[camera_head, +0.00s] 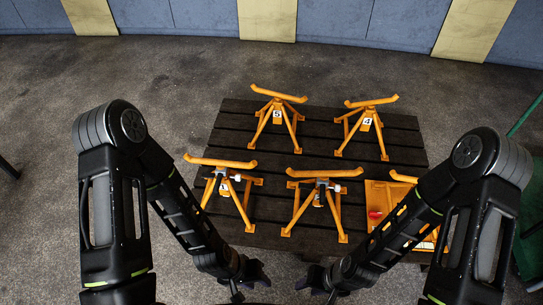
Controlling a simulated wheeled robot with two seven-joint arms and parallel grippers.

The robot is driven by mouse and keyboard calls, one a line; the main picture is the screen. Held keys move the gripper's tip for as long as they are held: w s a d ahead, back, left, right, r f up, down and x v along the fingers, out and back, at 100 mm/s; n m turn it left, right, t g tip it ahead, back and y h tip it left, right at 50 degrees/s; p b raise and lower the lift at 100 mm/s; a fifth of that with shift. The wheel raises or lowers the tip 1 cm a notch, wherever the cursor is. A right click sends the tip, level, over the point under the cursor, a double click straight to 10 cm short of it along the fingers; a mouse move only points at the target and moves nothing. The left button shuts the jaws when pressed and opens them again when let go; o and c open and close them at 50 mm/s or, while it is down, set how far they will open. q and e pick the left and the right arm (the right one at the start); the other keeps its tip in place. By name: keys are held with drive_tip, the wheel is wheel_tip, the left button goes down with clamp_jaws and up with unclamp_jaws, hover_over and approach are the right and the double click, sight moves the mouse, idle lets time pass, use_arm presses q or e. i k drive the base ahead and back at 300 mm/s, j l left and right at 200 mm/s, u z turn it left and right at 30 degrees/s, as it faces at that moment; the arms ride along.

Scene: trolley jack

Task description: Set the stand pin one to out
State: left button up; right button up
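Several orange jack stands with curved top saddles stand on a dark slatted pallet. The back left stand (279,114) carries a plate reading 5, and the back right stand (366,123) one reading 4. The front left stand (225,182) and front middle stand (318,194) each show a small light pin-like part near the top; their numbers are too small to read surely. My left gripper (247,284) and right gripper (318,284) are low at the bottom of the view, in front of the pallet, apart from the stands. Their fingers are dark and their opening is unclear.
The dark pallet (230,115) fills the middle. An orange tray-like item (378,196) with a red part lies at its right front, partly behind my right arm. A green structure (530,220) stands at the right edge. Grey floor is free behind and left.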

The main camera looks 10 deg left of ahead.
sight(238, 178)
drive_tip(key=i+j+z, duration=0.1)
drive_tip(key=i+z, duration=0.2)
drive_tip(key=i+j+z, duration=0.35)
drive_tip(key=i, duration=0.15)
drive_tip(key=i+l, duration=0.05)
drive_tip(key=l, duration=0.05)
